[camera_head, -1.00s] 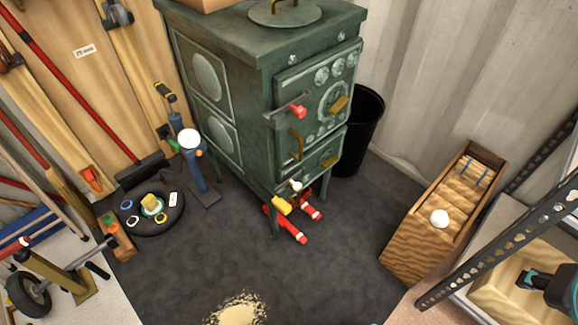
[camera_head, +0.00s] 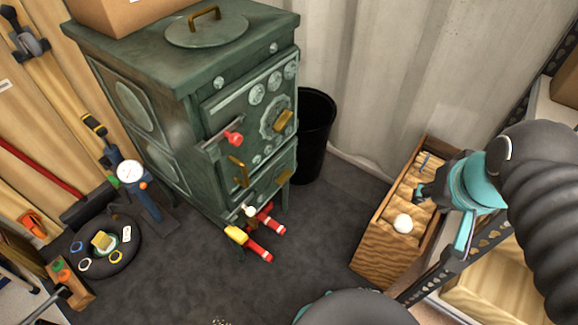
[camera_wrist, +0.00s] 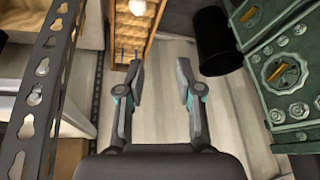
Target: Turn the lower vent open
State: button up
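The green stove (camera_head: 185,75) stands at the left centre of the head view. Its upper door has a round ornate vent with a brass tab (camera_head: 284,121). A lower brass tab (camera_head: 284,178), which seems to be the lower vent's, sits on the small door below. The wrist view shows the stove at the right edge, seemingly upside down, with the rosette's tab (camera_wrist: 284,72) and another brass tab (camera_wrist: 248,14). My gripper (camera_wrist: 161,85) is open and empty, fingers wide apart. In the head view it is over the wooden crate, well right of the stove and touching no vent.
A black bin (camera_head: 315,140) stands beside the stove against the corrugated wall. The wooden crate (camera_head: 383,250) with a white ball (camera_head: 403,223) stands at right, by a perforated metal rack (camera_wrist: 45,75). Red-and-yellow items (camera_head: 262,250) lie below the stove front. Dark floor between stove and crate is clear.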

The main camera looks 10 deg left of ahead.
jog(key=w+a+f+m+g+y+b, duration=0.3)
jog(key=w+a+f+m+g+y, duration=0.1)
jog(key=w+a+f+m+g, duration=0.3)
jog(key=m+g+y+b, duration=0.4)
jog(key=m+y, duration=0.3)
jog(key=m, duration=0.8)
send_near(289, 177)
jog(key=s+d+r, duration=0.3)
jog(key=s+r, duration=0.4)
jog(key=w+a+f+m+y+b, duration=0.1)
jog(key=w+a+f+m+y, duration=0.1)
jog(key=w+f+m+y, duration=0.3)
jog(key=w+a+f+m+b, duration=0.1)
jog(key=a+f+m, duration=0.15)
jog(key=f, duration=0.35)
jog(key=shift+m+g, duration=0.4)
jog(key=shift+m, duration=0.15)
jog(key=shift+x, duration=3.65)
jog(key=shift+s+d+f, duration=0.1)
jog(key=shift+s+f, duration=0.05)
jog(key=shift+f, duration=0.05)
grip_shut()
